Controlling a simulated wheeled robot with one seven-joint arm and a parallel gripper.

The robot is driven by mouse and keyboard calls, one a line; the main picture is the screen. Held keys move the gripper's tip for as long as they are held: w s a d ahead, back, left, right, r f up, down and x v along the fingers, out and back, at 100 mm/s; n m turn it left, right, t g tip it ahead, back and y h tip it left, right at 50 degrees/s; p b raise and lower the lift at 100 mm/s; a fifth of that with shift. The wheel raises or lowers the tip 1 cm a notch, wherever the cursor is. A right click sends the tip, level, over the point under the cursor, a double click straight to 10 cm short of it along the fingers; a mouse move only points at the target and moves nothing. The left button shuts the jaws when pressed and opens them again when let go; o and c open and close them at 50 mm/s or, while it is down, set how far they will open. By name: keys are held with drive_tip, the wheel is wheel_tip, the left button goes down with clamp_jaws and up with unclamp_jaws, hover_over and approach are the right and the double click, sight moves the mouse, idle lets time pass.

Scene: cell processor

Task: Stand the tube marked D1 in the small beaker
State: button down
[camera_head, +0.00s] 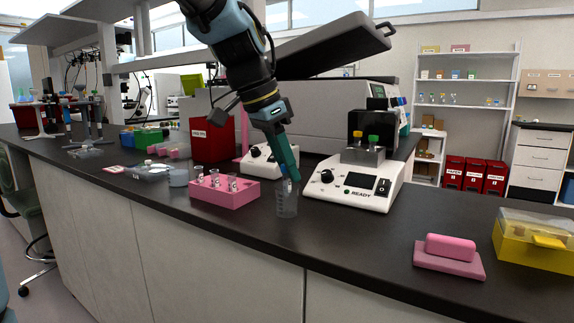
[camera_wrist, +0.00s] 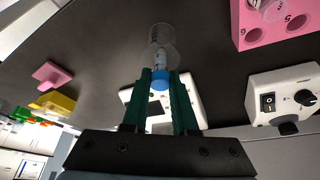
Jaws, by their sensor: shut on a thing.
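My gripper (camera_head: 286,165) is over the small clear beaker (camera_head: 287,205) near the front of the dark bench. In the wrist view its green fingers (camera_wrist: 160,92) are shut on a blue-capped tube (camera_wrist: 160,78). The tube points down, with its lower part at or inside the mouth of the beaker (camera_wrist: 162,40). I cannot tell whether the tube touches the bottom. The marking on the tube is too small to read.
A pink rack (camera_head: 225,192) with several tubes stands just left of the beaker. A white device (camera_head: 352,190) marked READY is close on the right. A pink block (camera_head: 450,252) and a yellow box (camera_head: 532,240) lie farther right, with clear bench between.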

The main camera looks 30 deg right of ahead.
drive_tip(key=shift+f+b, duration=0.3)
drive_tip(key=shift+f, duration=0.15)
idle(0.3)
